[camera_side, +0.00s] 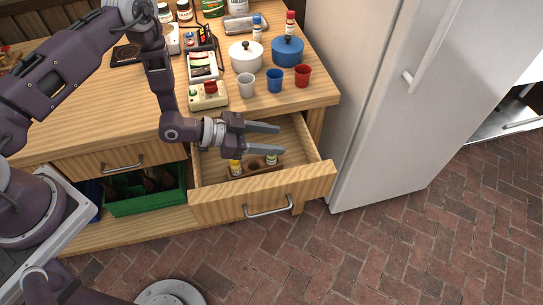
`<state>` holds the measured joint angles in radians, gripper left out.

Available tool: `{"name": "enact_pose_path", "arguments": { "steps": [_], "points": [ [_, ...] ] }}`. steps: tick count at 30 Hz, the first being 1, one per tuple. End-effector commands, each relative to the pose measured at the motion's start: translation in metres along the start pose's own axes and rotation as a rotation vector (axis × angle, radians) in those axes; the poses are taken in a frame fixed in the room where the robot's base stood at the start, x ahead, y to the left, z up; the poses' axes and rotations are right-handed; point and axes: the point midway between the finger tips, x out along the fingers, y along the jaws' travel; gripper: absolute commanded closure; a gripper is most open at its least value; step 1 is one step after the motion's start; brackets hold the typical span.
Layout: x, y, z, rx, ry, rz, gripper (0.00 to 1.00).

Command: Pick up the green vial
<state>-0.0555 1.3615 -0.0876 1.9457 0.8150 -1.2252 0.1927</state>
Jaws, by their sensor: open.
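A small vial with a green label (271,160) stands in a brown wooden rack (262,169) inside the open drawer (308,145). A vial with a yellow label (235,167) stands at the left end of the same rack. My gripper (283,138) is open and empty. It points to the right over the drawer, and its lower finger appears just above the green vial in the picture. I cannot tell how far above the vial it is. The lower finger hides part of the rack area.
The wooden counter (325,91) above the drawer holds white (246,86), blue (275,81) and red (303,76) cups near its edge, with pots behind. A fridge (365,90) stands close on the right. A green crate (150,203) sits low at left.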

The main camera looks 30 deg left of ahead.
Motion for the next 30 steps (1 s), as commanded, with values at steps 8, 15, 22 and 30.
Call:
{"name": "enact_pose_path", "arguments": {
  "steps": [8, 15, 22, 30],
  "points": [
    [0.028, 0.001, 0.038, 0.004, 0.001, 0.002, 0.51],
    [0.046, -0.001, 0.038, 0.0, -0.002, -0.001, 0.51],
    [0.045, -0.001, 0.038, 0.0, -0.002, -0.002, 0.74],
    [0.045, -0.001, 0.038, 0.0, -0.002, -0.002, 1.0]
  ]
}}
